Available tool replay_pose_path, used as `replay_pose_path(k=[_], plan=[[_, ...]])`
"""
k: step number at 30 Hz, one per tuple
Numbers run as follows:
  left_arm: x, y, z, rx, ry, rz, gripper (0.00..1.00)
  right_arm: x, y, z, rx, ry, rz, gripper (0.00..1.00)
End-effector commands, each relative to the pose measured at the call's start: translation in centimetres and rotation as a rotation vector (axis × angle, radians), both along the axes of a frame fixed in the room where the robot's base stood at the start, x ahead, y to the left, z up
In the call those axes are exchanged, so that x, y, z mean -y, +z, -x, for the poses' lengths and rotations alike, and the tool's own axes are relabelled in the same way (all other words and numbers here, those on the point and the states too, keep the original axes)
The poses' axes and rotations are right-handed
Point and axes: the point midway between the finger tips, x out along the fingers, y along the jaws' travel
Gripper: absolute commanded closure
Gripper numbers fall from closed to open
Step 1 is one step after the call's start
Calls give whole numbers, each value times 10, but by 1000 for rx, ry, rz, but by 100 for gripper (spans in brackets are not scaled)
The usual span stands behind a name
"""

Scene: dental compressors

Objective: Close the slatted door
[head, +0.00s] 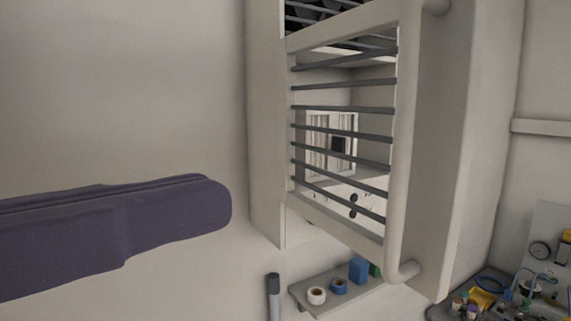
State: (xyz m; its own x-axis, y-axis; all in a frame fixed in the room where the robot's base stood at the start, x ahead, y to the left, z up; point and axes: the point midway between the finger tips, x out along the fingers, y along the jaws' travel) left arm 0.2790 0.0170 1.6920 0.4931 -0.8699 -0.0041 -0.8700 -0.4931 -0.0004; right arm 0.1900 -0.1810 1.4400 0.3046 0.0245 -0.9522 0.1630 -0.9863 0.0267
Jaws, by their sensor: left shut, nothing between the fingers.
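The slatted door (343,108) is a pale frame with several dark horizontal bars, seen at an angle in the right half of the head view. A long pale bar handle (402,150) runs down its right side. The pale interior and a small dark square show between the bars. How far the door stands from its frame is hard to tell. My left gripper (218,205) comes in from the left as a purple, rounded shape. It is shut and empty, apart from the door and left of its pale frame. My right gripper is not in view.
A small shelf (325,306) below the door holds tape rolls (317,296) and a blue box (358,270). A dark-capped tube (273,290) is left of it. A gauge panel (541,250) and cluttered items are at lower right. Bare wall fills the upper left.

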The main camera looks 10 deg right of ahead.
Motion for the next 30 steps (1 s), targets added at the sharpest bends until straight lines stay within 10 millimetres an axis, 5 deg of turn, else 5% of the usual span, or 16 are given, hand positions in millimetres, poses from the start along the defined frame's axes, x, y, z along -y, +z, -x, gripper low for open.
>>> replay_pose_path(k=[17, 18, 22, 30], plan=[[61, -6, -34, 7, 0, 5, 100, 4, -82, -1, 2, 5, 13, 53], [69, 6, -40, -6, 1, 4, 100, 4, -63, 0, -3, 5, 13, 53], [90, 6, -52, -8, 3, 0, 100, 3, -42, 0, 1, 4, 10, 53], [113, 1, -65, -3, 4, -2, 100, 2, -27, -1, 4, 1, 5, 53]])
